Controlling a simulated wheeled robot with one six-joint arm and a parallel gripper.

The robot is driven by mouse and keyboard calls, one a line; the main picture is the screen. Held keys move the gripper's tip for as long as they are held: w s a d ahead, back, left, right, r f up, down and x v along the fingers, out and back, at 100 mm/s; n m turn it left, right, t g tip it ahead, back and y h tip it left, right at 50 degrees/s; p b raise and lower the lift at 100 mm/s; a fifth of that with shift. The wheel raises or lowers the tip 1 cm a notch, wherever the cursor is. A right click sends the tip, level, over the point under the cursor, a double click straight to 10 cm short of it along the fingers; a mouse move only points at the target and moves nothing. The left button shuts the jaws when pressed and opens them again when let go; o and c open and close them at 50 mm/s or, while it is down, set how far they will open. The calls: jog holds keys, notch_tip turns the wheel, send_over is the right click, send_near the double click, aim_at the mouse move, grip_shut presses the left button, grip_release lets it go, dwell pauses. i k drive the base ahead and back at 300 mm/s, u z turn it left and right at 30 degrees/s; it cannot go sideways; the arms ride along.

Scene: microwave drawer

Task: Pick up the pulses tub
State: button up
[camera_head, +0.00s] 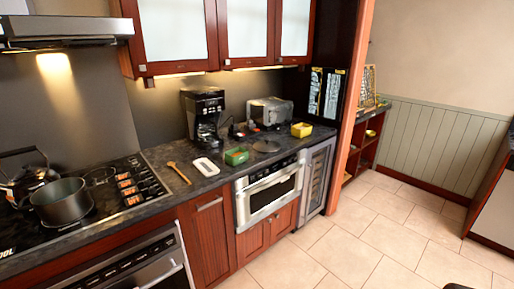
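A small green tub (236,157) sits on the dark counter (157,154) above the built-in microwave. A yellow tub (302,130) sits farther right on the same counter, near its right end. I cannot tell from this view which of them, if either, is the pulses tub; any label or contents are too small to read. My gripper is not visible in this view.
A white dish (206,167), wooden spoon (179,173), dark round lid (266,146), coffee maker (203,116) and toaster (270,111) share the counter. A pot (62,202) and kettle (22,184) stand on the hob. The tiled floor (345,245) is clear before the microwave drawer (270,194).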

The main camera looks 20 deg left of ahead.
aim_at(233, 156)
jog(key=u, duration=0.3)
jog(key=i, duration=1.5)
jog(key=u, duration=1.4)
jog(key=i, duration=0.95)
jog(key=u, duration=1.45)
jog(key=i, duration=0.4)
jog(key=u, duration=0.25)
